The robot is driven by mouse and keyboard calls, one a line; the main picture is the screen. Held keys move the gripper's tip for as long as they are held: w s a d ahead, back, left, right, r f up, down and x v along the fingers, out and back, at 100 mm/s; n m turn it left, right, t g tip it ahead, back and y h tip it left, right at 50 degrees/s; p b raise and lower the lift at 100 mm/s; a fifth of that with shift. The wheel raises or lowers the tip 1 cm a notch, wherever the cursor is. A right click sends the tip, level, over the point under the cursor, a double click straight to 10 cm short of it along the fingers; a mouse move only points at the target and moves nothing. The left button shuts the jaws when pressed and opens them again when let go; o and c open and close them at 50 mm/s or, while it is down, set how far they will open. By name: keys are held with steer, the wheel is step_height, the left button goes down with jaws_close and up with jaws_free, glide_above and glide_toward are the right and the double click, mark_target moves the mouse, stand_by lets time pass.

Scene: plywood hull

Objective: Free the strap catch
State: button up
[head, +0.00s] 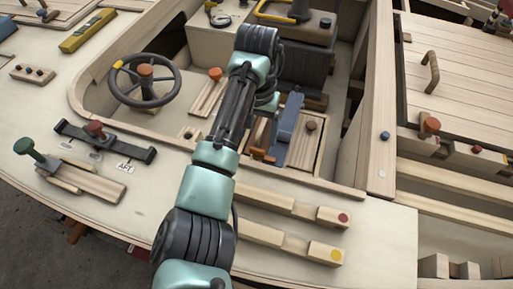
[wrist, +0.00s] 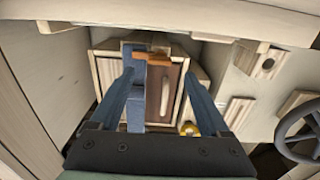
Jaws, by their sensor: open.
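A blue strap (head: 284,132) runs over a small wooden panel in the well of the hull, with an orange-brown catch (head: 261,153) at its lower end. In the wrist view the strap (wrist: 135,92) runs along the left of a brown panel, and the orange catch (wrist: 148,56) crosses near its top. My gripper (wrist: 158,72) is open. Its two blue-grey fingers stand either side of the strap and panel, and nothing is between them that I can see held. I cannot tell the gap to the catch. The head view does not show the fingers clearly.
A steering wheel (head: 145,80) stands left of the well. Walls of the hull enclose the well closely. A yellow level (head: 88,31) lies at the back left.

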mark_target(257, 149)
step_height(257, 149, down, 6)
steer(key=shift+f+b, duration=0.1)
steer(key=shift+b, duration=0.5)
steer(key=shift+c, duration=0.3)
jaws_close()
